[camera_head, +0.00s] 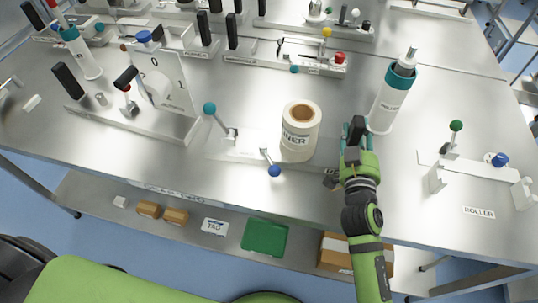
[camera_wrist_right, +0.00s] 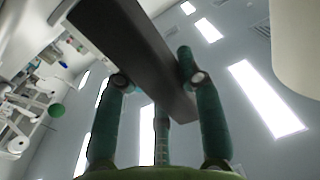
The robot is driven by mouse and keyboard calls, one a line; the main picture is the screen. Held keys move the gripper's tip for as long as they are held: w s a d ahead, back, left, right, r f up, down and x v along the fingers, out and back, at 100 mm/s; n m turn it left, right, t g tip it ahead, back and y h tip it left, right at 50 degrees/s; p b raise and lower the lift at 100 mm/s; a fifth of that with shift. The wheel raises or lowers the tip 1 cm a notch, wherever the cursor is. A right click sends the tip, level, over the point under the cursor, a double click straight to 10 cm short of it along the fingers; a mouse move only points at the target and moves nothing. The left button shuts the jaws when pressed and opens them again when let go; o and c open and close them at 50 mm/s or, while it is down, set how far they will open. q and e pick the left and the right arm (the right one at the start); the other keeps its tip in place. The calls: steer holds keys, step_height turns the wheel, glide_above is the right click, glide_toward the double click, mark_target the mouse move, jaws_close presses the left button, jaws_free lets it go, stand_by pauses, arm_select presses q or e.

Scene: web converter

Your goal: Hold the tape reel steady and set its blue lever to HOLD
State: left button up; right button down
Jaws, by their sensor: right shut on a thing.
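The tape reel (camera_head: 296,143) is a white roll with a tan core, standing upright on a flat plate; its label is partly readable. The blue lever (camera_head: 274,171) ends in a blue ball in front of the reel, pointing toward the table's front edge. My right gripper (camera_head: 355,148) is just right of the reel, shut on a black upright handle (camera_head: 357,128). In the right wrist view the dark handle (camera_wrist_right: 135,50) lies between the fingers. The reel's link to the handle is hidden. I cannot read a HOLD mark. My left gripper is not in view.
A lever with a teal ball (camera_head: 210,108) stands left of the reel. A white bottle with a teal collar (camera_head: 391,97) stands close behind my right gripper. A roller fixture (camera_head: 476,173) is at right. A panel station (camera_head: 160,85) is at left.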

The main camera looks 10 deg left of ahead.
steer(key=shift+a+r, duration=0.1)
steer(key=shift+r, duration=0.15)
steer(key=shift+w+f, duration=0.1)
steer(key=shift+f+b, duration=0.3)
steer(key=shift+s+f, duration=0.15)
steer(key=shift+s, duration=0.05)
